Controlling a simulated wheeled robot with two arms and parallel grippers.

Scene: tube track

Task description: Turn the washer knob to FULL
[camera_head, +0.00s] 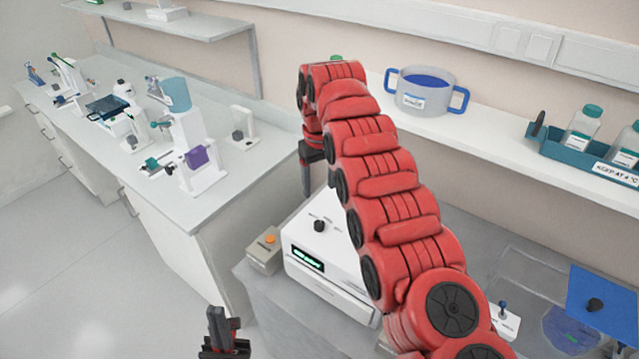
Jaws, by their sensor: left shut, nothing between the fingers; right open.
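The white washer (307,282) stands on the grey bench in the middle, with a lit green display (308,258) on its front; I cannot read its text. A small black knob (319,226) sits on its top face; its setting is too small to read. My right gripper (315,158) hangs at the end of the red arm, open, pointing down behind and above the knob, apart from it. The red arm covers the washer's right part. My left gripper (222,328) is shut and empty at the bottom, left of and below the washer.
A small box with an orange button (270,239) stands left of the washer. A shelf behind holds a blue-handled pot (424,91) and a teal bottle rack (578,152). A blue panel (602,300) is at right. A side bench (190,202) with lab devices is at left.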

